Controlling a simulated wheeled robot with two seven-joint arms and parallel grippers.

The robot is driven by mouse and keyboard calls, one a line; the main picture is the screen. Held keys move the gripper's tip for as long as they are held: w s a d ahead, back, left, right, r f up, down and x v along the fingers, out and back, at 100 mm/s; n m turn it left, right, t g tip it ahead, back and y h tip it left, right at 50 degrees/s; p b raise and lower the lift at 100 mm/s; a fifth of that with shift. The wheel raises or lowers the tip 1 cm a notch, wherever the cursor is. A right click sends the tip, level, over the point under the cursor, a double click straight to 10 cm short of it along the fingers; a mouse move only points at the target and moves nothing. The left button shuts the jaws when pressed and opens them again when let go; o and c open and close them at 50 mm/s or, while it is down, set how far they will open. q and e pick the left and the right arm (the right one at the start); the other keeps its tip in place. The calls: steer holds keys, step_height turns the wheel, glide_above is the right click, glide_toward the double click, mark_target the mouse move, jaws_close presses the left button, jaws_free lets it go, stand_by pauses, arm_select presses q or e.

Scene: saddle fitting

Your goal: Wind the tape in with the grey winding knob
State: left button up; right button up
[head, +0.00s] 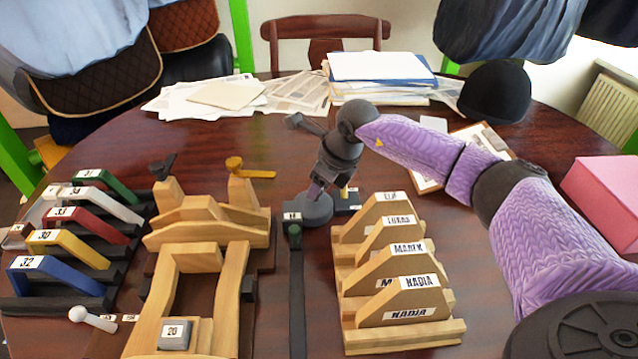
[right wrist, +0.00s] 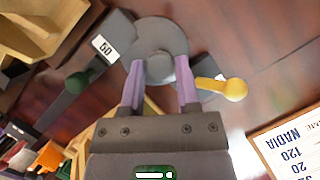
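The grey round tape body (head: 312,210) stands on the table in the middle of the head view; it shows as a grey disc in the right wrist view (right wrist: 150,32). The grey winding knob (right wrist: 160,70) rises from it. My right gripper (right wrist: 161,72) reaches down from above, its purple fingers on both sides of the knob, seemingly touching it. A dark strip, seemingly the tape (head: 297,300), runs from the body towards the front edge, with a green knob (head: 295,232) near the body. A yellow lever (right wrist: 225,89) sits beside the disc. My left gripper is out of view.
A wooden rack with name-labelled wedges (head: 400,290) stands close right of the strip. A wooden saddle frame (head: 240,290) is close left. Coloured numbered bars (head: 70,245) are at far left. Papers (head: 385,70), a black helmet (head: 495,92) and a pink box (head: 610,195) lie farther back and right.

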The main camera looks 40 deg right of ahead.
jaws_close()
steer(key=shift+r+p, duration=0.15)
steer(key=shift+p, duration=0.2)
steer(key=shift+a+r+m+h+p, duration=0.15)
steer(key=shift+m+h+p, duration=0.25)
steer(key=shift+m+p, duration=0.75)
steer(key=shift+f, duration=0.3)
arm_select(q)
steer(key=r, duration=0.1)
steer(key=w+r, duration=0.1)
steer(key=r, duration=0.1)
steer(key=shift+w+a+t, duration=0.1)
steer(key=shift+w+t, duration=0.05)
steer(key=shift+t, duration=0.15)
arm_select(e)
steer(key=o, duration=0.8)
jaws_free()
steer(key=shift+o, duration=0.2)
